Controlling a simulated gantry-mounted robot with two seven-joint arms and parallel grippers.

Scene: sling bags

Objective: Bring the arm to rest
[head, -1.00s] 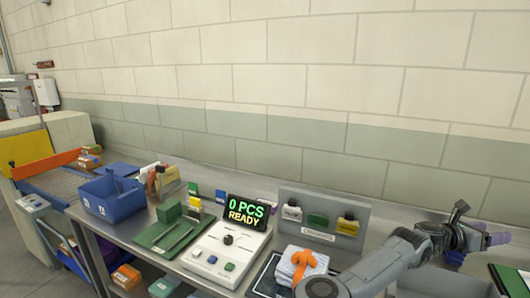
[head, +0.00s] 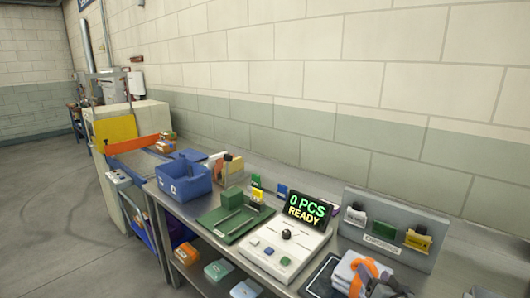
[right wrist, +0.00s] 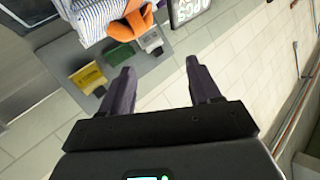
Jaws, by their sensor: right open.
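My right gripper (head: 388,289) shows only in part at the bottom right of the head view, in front of the orange-and-white bundle (head: 347,271). In the right wrist view my right gripper (right wrist: 158,72) is open, with its two dark fingers apart and nothing between them. The bundle, striped blue and white with an orange strap (right wrist: 126,27), shows beyond the fingertips at the top left there, apart from them. My left gripper is in neither view.
The white counting scale (head: 270,248) has a display (head: 310,210) reading "0 PCS READY". A grey panel (head: 385,211) with coloured clips stands behind the bundle. A blue bin (head: 184,182) and a green tray (head: 232,221) are further left. Open floor (head: 45,225) lies left.

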